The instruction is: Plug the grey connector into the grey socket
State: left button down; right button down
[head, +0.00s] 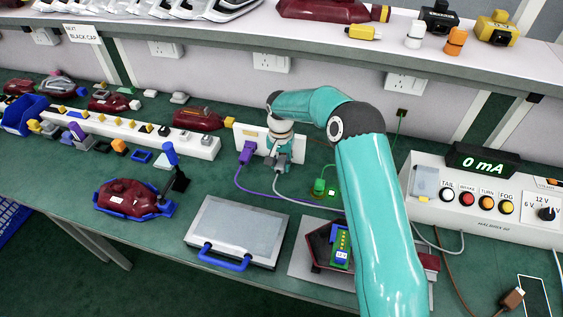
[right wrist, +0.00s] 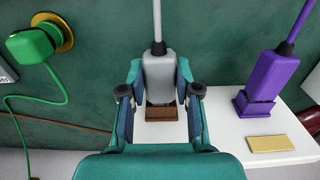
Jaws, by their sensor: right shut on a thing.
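My right gripper (head: 281,152) is shut on the grey connector (right wrist: 160,75), with a finger on each side of it. The grey cable leaves the connector toward the top of the right wrist view. The connector's other end is close against a brown piece (right wrist: 161,113) on the white socket board (right wrist: 225,125). I cannot tell whether the connector touches or enters this piece. In the head view the board (head: 253,131) stands at the back of the bench. I cannot make out a grey socket; the gripper may hide it. My left gripper is not in view.
A purple connector (right wrist: 268,75) stands in a purple base on the board, beside the held one. A green connector (head: 319,186) is to the right. A silver case (head: 237,232), a lamp fixture (head: 130,197) and a tester (head: 490,215) stand around. A brown plug (head: 512,299) lies front right.

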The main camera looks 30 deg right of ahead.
jog(key=shift+s+a+b, duration=0.4)
jog(key=shift+s+a, duration=0.1)
jog(key=shift+a, duration=0.1)
jog(key=shift+a, duration=0.1)
jog(key=shift+s+a+b, duration=0.35)
jog(key=shift+s+a+b, duration=0.5)
jog(key=shift+s+a, duration=0.1)
jog(key=shift+a, duration=0.05)
dwell(0.9)
jog(key=c, duration=1.5)
grip_release()
grip_shut()
